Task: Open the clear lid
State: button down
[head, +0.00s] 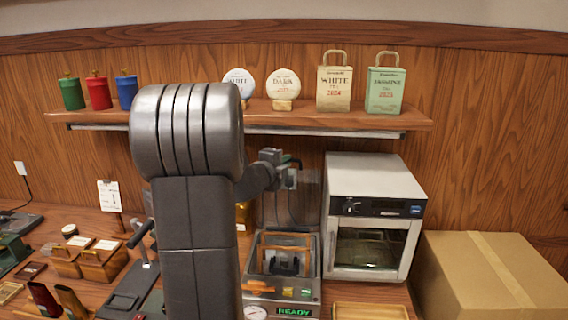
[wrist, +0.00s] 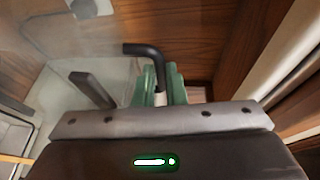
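The clear lid (head: 308,205) looks raised, standing steeply at the back of the chamber machine (head: 311,268) with the READY display. Below it, the machine's chamber shows an orange-brown frame and a dark fitting. My gripper (head: 285,174) is at the lid's upper part, partly behind my own arm. In the wrist view the clear pane (wrist: 60,70) fills the left side, with a dark grey bar (wrist: 92,90) in front of it. A black bent handle (wrist: 143,49) and a green part stand beyond my gripper. Contact with the lid and the finger gap cannot be made out.
A steel oven (head: 375,180) stands close on the right, with a cardboard box (head: 490,270) beyond. A shelf (head: 300,118) with tins runs above. A wooden tray (head: 368,311) lies at the front. Wooden boxes (head: 90,262) and a lever press crowd the left.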

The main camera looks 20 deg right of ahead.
jog(key=b, duration=0.1)
jog(key=s+b, duration=0.1)
jog(key=b, duration=0.1)
jog(key=shift+a+f, duration=0.25)
jog(key=shift+f, duration=0.1)
jog(key=s+b, duration=0.1)
jog(key=b, duration=0.2)
jog(key=s+a+t+h+b, duration=0.1)
jog(key=s+b, duration=0.1)
jog(key=b, duration=0.1)
jog(key=shift+a+r+m, duration=0.2)
jog(key=shift+m, duration=0.2)
